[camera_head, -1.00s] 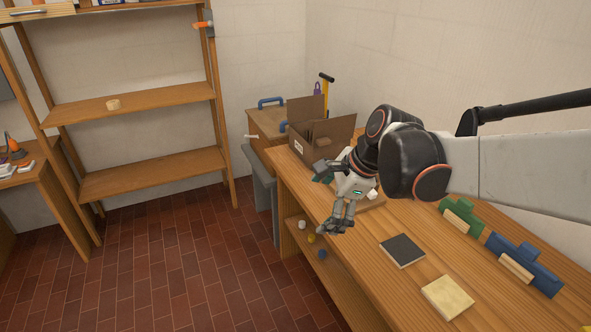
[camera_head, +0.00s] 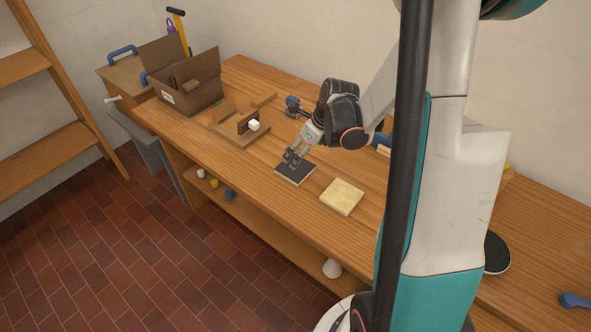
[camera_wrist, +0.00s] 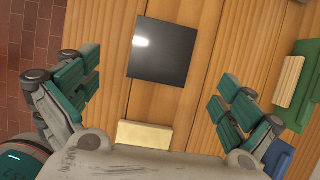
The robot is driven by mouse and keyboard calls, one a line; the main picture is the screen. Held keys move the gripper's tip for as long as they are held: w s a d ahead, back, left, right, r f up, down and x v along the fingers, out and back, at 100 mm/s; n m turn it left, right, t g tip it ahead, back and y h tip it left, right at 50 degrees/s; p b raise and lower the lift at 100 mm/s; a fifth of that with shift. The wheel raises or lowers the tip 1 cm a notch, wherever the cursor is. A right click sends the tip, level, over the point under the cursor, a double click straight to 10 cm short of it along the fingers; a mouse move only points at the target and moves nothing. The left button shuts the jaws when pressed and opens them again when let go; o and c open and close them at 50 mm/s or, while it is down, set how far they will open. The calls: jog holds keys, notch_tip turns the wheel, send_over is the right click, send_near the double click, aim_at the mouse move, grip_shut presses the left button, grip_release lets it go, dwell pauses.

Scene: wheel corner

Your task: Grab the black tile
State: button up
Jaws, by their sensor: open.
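The black tile (camera_head: 295,173) lies flat on the wooden bench (camera_head: 258,170), beside a pale yellow tile (camera_head: 342,197). In the wrist view the black tile (camera_wrist: 163,51) is a glossy dark square between and beyond my spread fingers. My gripper (camera_head: 292,157) is open and empty. In the head view it appears over the tile's far left edge; the exact height gap is hard to tell. In the wrist view my gripper (camera_wrist: 160,88) has its green-padded fingers on both sides, apart from the tile.
A cardboard box (camera_head: 190,83) stands at the bench's far end. Green (camera_wrist: 299,85) and blue blocks lie to the right in the wrist view.

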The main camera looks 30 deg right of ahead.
aim_at(299, 171)
jog(key=b+x, duration=0.1)
jog(key=x, duration=0.3)
jog(key=b+x, duration=0.1)
jog(key=x, duration=0.2)
jog(key=b+x, duration=0.1)
jog(key=x, duration=0.1)
jog(key=shift+s+d+f+b, duration=0.2)
jog(key=shift+d+b, duration=0.1)
jog(key=shift+d, duration=0.05)
jog(key=shift+r, duration=0.1)
jog(key=c, duration=1.2)
